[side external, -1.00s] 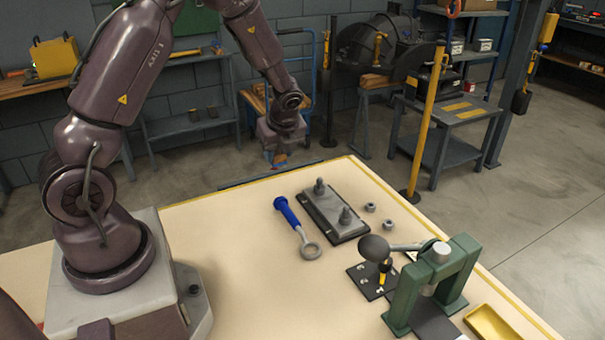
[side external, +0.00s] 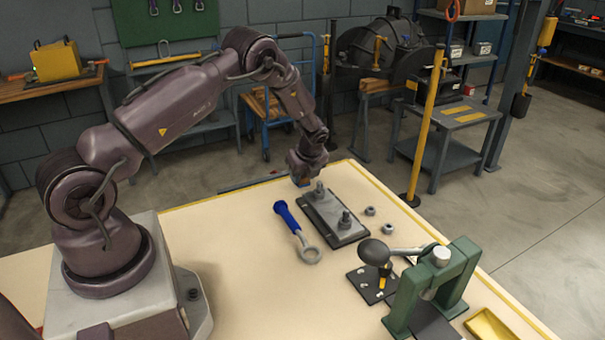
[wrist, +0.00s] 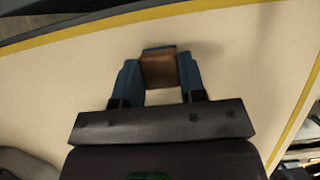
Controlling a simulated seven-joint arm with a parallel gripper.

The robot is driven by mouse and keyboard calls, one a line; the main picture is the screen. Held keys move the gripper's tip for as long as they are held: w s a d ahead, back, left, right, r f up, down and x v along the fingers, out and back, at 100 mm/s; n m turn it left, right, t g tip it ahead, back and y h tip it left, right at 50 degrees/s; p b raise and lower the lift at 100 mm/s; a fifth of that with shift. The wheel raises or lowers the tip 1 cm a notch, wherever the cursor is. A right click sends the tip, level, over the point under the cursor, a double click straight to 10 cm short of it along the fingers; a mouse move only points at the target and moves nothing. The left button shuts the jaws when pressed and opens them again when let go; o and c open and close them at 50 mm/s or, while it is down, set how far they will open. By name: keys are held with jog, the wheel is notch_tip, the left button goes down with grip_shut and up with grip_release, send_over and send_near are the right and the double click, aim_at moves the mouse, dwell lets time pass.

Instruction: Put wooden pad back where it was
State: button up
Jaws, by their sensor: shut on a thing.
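The wooden pad (wrist: 159,72) is a small brown block between the two blue fingers of my gripper (wrist: 158,80) in the wrist view. The fingers are shut on its two sides. In the side external view my gripper (side external: 302,181) points down over the back part of the table, just behind the grey casing plate (side external: 325,212). The pad is too small there to make out clearly. Below the pad, the wrist view shows bare cream table top (wrist: 230,65).
Two studs stand on the plate, and two nuts (side external: 388,229) lie to its right. A blue-handled ring spanner (side external: 297,230) lies to its left. A ball-handled lever (side external: 376,254), a green frame (side external: 455,270) and a yellow tray (side external: 494,328) stand in front. The table's left middle is clear.

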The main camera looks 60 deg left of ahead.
jog(key=shift+f, duration=0.15)
jog(key=o, duration=0.8)
